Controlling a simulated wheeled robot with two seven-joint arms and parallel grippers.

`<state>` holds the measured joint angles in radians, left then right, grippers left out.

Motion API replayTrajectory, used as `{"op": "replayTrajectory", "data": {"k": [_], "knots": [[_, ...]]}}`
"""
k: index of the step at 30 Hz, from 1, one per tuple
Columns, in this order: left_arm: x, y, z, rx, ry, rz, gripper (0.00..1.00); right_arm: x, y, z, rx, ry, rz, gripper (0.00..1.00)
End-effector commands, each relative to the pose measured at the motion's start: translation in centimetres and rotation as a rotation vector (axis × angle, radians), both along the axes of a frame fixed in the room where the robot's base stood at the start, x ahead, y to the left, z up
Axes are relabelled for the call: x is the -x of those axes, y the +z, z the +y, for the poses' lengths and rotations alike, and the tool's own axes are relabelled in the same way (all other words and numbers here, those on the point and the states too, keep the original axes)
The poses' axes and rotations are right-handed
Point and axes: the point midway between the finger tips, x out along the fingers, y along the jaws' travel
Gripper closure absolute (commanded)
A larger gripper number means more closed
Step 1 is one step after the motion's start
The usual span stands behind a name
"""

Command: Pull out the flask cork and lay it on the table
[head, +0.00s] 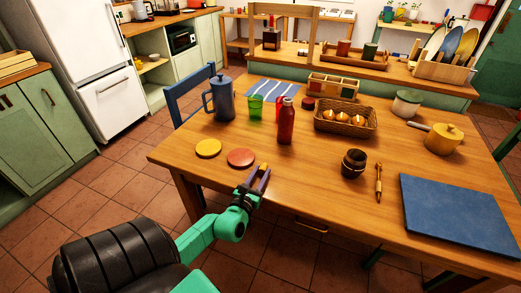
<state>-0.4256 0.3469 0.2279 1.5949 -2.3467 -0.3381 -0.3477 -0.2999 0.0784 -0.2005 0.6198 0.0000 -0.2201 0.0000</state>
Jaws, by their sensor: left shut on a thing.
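A red bottle (286,124), which looks like the flask, stands upright on the wooden table (318,178). Its top looks narrow and greyish, too small to tell whether it is open. My left gripper (262,173) is at the table's near edge, just in front of a red-orange disc and apart from the bottle. It is shut on a small yellow-tan piece (264,166) that looks like the cork, mostly hidden between the fingers. My right gripper is not in view.
A yellow disc (208,148) and the red-orange disc (241,157) lie left of the bottle. A green cup (255,108) and blue pot (222,100) stand behind. A basket (345,129), brown mug (353,164) and blue board (460,213) are to the right. Bare wood lies between bottle and mug.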

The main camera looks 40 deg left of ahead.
Motion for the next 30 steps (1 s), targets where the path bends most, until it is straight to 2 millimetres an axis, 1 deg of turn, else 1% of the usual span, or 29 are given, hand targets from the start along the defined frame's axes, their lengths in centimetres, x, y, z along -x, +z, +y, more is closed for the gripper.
{"op": "replayTrajectory", "data": {"k": [10,11,12,13,24,26,29,30], "knots": [[0.0,0.1,0.0,0.001,0.0,0.0,1.0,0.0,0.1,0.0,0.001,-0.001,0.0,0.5],[0.0,0.1,0.0,0.0,0.0,0.0,0.57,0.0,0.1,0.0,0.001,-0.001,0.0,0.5],[0.0,0.1,0.0,0.0,0.0,0.0,0.42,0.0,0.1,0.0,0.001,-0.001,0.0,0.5],[0.0,0.0,0.0,0.0,0.0,0.0,0.3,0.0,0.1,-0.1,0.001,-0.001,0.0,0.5],[0.3,0.0,-0.1,0.0,0.0,0.001,0.3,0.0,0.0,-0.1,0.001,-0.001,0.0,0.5],[0.8,-0.1,-0.3,0.001,0.0,0.003,0.3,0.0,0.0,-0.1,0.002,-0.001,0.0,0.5],[2.2,-0.2,-0.8,0.001,-0.001,0.004,0.3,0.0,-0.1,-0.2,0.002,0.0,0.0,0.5],[3.0,-0.2,-1.1,0.003,0.0,0.004,0.3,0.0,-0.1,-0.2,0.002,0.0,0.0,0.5]]}}
